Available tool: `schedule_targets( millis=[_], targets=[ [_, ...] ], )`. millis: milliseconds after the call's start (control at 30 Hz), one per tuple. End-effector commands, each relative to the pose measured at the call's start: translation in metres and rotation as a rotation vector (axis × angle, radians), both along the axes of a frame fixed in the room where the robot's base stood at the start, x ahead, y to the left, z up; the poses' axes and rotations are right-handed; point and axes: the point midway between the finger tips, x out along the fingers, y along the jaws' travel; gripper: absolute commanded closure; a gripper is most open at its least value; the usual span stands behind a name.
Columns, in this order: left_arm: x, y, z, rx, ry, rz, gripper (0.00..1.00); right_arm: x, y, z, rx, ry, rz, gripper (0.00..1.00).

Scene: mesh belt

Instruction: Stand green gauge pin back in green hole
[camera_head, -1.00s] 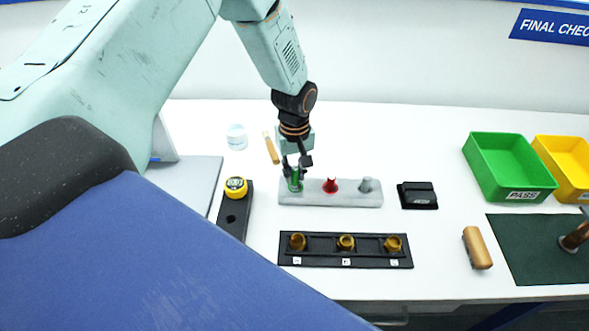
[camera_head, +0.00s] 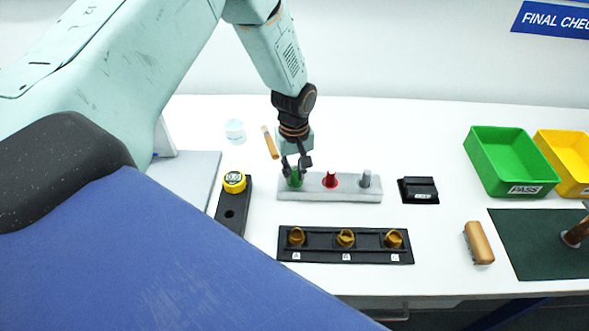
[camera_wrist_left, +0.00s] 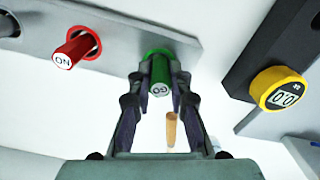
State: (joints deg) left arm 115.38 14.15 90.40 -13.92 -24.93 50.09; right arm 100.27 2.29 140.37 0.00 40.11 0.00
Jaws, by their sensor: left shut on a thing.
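The green gauge pin (camera_head: 296,179), marked GO on its end, is between the fingers of my left gripper (camera_head: 297,164) at the left end of the grey block (camera_head: 309,195). In the left wrist view the fingers (camera_wrist_left: 158,93) are shut on both sides of the green pin (camera_wrist_left: 160,76). Its far end meets the green-ringed hole (camera_wrist_left: 156,53), in line with it; how deep it sits is hidden. A red pin (camera_head: 330,180) stands in its red-ringed hole beside it, and a grey pin (camera_head: 366,179) stands at the right end. My right gripper is not in view.
A black rack (camera_head: 345,255) with brass rings lies in front of the block. A black holder with a yellow gauge (camera_head: 234,182) is to the left, a black box (camera_head: 418,190) to the right. A green bin (camera_head: 511,160) and wooden-handled brush (camera_head: 479,243) are further right.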

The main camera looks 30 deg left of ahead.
Motion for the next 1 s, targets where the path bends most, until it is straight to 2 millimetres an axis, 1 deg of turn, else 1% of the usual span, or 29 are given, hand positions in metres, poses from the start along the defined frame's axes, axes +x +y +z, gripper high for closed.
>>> schedule_targets(
  millis=[400,433,700,1000],
  targets=[
    [-0.0001,-0.0001,-0.0096,0.0,0.0,0.0,1.0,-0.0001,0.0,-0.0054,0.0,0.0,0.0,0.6],
    [-0.0001,-0.0001,-0.009,0.0,0.0,0.0,0.79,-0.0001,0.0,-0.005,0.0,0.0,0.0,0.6],
    [0.0001,-0.0001,-0.0084,0.0,0.0,0.0,0.56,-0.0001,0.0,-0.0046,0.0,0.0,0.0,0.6],
    [-0.0001,0.0,-0.0079,0.0,0.0,0.0,0.55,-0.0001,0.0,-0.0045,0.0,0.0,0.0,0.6]
  ],
)
